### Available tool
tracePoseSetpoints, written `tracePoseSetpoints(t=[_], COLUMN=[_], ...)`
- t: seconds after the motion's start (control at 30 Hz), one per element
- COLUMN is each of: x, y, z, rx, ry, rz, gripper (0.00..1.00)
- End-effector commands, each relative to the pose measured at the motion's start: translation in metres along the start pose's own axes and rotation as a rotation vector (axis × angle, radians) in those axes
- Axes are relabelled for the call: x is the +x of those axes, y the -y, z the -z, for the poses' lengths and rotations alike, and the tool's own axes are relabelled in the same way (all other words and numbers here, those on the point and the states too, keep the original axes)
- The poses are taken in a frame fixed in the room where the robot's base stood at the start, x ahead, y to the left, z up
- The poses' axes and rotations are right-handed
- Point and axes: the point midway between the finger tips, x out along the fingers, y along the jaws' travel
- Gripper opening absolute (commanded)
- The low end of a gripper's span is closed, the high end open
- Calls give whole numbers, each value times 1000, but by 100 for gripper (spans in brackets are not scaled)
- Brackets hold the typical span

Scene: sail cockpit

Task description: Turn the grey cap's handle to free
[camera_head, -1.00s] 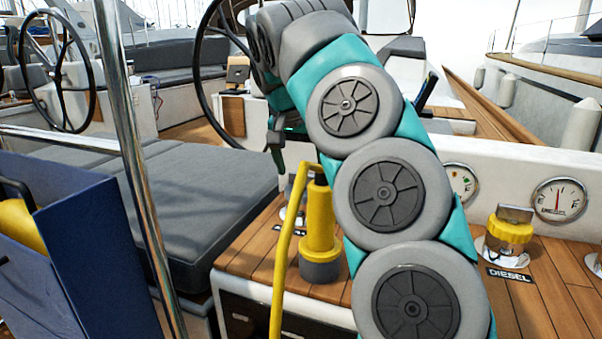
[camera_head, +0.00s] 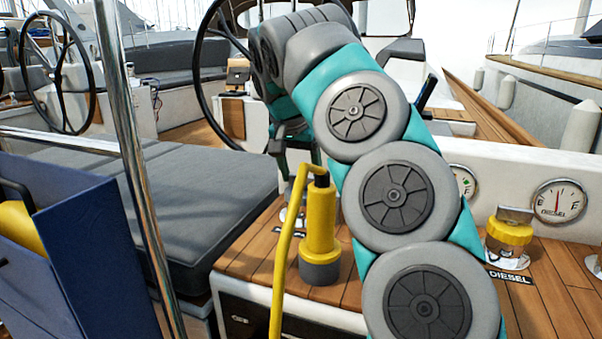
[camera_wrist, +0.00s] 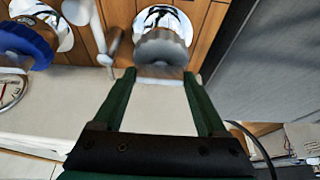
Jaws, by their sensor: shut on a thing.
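The grey cap (camera_wrist: 163,50) shows at the top middle of the wrist view, on a round plate on the wooden deck. A pale bar, seemingly its handle (camera_wrist: 160,83), lies across the space between my fingertips. My gripper (camera_wrist: 160,76) has its green fingers on either side of this bar and is shut on it. How the fingers touch it is hard to see. In the head view my gripper is mostly hidden behind my arm and the yellow pump, and the grey cap cannot be made out there.
A yellow cap (camera_head: 509,233) with a DIESEL label stands at right, near round gauges (camera_head: 558,201). A yellow hand pump (camera_head: 320,225) stands on the deck beside my arm. A blue cap (camera_wrist: 28,42) sits left of the grey one. A steel post (camera_head: 135,160) rises at left.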

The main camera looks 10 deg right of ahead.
Motion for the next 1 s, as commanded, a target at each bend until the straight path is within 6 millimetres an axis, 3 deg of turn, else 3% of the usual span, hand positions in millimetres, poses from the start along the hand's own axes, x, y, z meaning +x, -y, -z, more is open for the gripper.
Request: tracePoseSetpoints(t=[0.2, 0.57, 1.0], x=[0, 0, -3], y=[0, -2, -5], z=[0, 1, 3], rx=[0, -52, -330], ry=[0, 0, 1], rz=[0, 20, 136], gripper=[19, 19, 19])
